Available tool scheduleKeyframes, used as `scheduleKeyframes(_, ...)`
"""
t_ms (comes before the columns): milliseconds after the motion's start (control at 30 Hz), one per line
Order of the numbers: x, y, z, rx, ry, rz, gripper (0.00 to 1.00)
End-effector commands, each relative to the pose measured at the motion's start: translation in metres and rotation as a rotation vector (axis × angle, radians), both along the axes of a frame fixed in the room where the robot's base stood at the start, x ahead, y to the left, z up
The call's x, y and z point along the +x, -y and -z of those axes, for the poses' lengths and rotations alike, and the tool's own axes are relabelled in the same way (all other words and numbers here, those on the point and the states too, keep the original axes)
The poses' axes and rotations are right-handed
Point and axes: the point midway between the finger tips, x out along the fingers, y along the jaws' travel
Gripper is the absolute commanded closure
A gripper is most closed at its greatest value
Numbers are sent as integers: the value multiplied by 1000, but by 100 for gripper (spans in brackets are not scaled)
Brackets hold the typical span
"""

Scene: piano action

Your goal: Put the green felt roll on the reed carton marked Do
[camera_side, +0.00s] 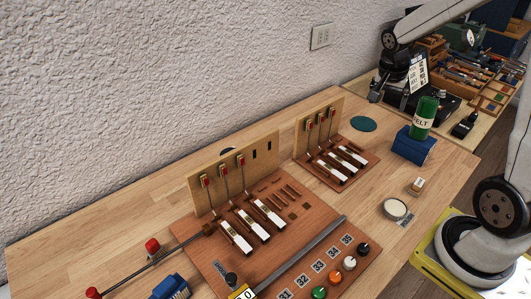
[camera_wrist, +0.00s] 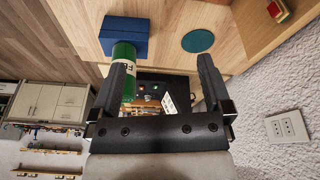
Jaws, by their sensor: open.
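The green felt roll (camera_side: 426,117), with a white FELT label, stands upright on a blue box (camera_side: 411,148) at the table's right end. The wrist view is upside down and shows the roll (camera_wrist: 123,62) partly behind one finger, with the blue box (camera_wrist: 122,36) above it. My gripper (camera_wrist: 163,65) is open, with nothing held between its fingers. In the side view my gripper (camera_side: 386,88) appears above and left of the roll; its distance is hard to judge. No Do marking is readable, so I cannot tell whether the blue box is that carton.
A teal disc (camera_side: 363,124) lies flat left of the blue box. A small tan block (camera_side: 416,187) and a round white tin (camera_side: 396,208) lie in front. Two piano action models, the larger one (camera_side: 240,222) with knobs, fill the middle. Bare table lies between these.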

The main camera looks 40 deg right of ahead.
Motion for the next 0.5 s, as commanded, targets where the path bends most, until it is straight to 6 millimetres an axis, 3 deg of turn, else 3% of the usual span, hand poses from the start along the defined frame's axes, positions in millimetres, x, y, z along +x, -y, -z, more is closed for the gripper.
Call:
scheduleKeyframes(33,2,-20,6,15,-3,-101,0)
scheduleKeyframes(200,1,-81,24,52,-1,-444,0)
scheduleKeyframes(500,-24,-170,51,66,11,-1005,0)
